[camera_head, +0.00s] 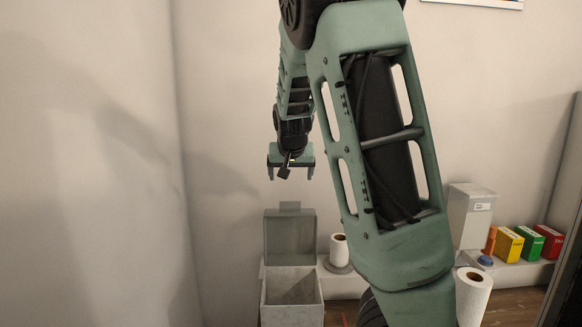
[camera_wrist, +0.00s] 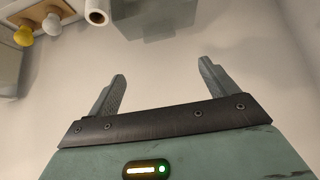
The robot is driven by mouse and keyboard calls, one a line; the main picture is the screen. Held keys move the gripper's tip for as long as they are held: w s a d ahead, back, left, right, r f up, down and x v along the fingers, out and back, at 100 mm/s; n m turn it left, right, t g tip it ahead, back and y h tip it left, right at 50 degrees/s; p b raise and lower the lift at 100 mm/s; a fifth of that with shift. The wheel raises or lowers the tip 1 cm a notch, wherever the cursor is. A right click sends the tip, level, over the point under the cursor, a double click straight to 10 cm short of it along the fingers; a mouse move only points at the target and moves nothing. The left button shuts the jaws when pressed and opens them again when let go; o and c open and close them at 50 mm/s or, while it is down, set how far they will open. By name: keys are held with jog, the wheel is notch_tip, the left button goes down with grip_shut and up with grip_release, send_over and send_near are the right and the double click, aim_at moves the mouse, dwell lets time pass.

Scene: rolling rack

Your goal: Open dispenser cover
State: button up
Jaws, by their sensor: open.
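The dispenser is a grey box (camera_head: 291,315) at the lower middle of the head view. Its cover (camera_head: 290,238) stands raised at the back of the box, with a small tab on its top edge, and the inside of the box shows. My gripper (camera_head: 290,176) is above the cover, apart from it, with its fingers pointing down. In the wrist view my gripper (camera_wrist: 163,70) is open, with nothing between its fingers. A grey boxy shape (camera_wrist: 155,22), apparently the dispenser, lies beyond the fingertips at the top of that view.
Beside the dispenser stands a paper roll (camera_head: 339,250). Farther right are a second roll (camera_head: 473,295), a pale box (camera_head: 472,215), and yellow (camera_head: 508,245), green (camera_head: 529,243) and red (camera_head: 549,241) boxes. The wall left of the dispenser is bare.

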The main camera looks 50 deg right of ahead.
jog(key=shift+p+v, duration=0.3)
jog(key=shift+v, duration=0.85)
jog(key=a+f+n+y+b, duration=0.25)
jog(key=a+f, duration=0.35)
jog(key=a, duration=0.5)
jog(key=s+a+f+n+g+y+b, duration=0.1)
jog(key=a+f+n+y+b, duration=0.3)
jog(key=a, duration=0.7)
jog(key=a+f+n+b, duration=0.1)
jog(key=a+f+n, duration=0.1)
jog(key=a+f, duration=0.7)
jog(key=s+a+f+n+g+b, duration=0.1)
jog(key=s+a+f+n+b, duration=0.1)
jog(key=s+a+n, duration=0.3)
jog(key=s+a+f+n+g+b, duration=0.2)
jog(key=s+a+f+n+b, duration=0.1)
jog(key=s+a, duration=1)
jog(key=s+f+n, duration=0.1)
jog(key=s, duration=0.2)
jog(key=shift+f+n+g+b, duration=0.3)
jog(key=shift+n+b, duration=0.05)
